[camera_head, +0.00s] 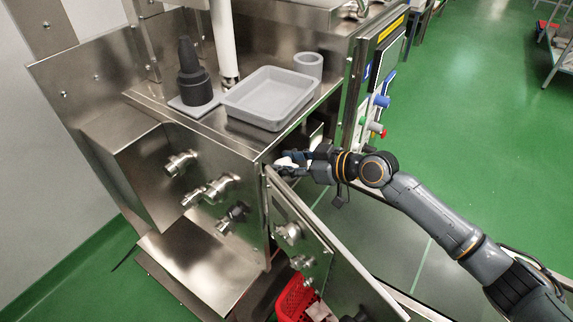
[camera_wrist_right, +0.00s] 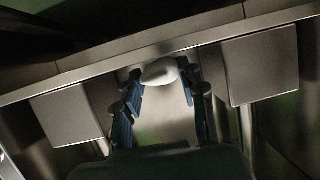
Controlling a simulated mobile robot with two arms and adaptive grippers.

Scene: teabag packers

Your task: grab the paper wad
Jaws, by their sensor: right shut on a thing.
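The paper wad (camera_head: 286,162) is a small white lump at the tip of my right gripper (camera_head: 290,165), by the open side of the steel machine. In the right wrist view the pale, rounded wad (camera_wrist_right: 160,72) sits between the fingertips of my right gripper (camera_wrist_right: 160,80). The fingers are shut on it from both sides. In the head view the gripper partly hides the wad. My left gripper is not in view.
A grey tray (camera_head: 236,104), a grey round container (camera_head: 308,64) and a dark bottle (camera_head: 189,70) stand on the machine top. An open steel door (camera_head: 330,262) with fittings is below the gripper. A red basket (camera_head: 291,296) stands low.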

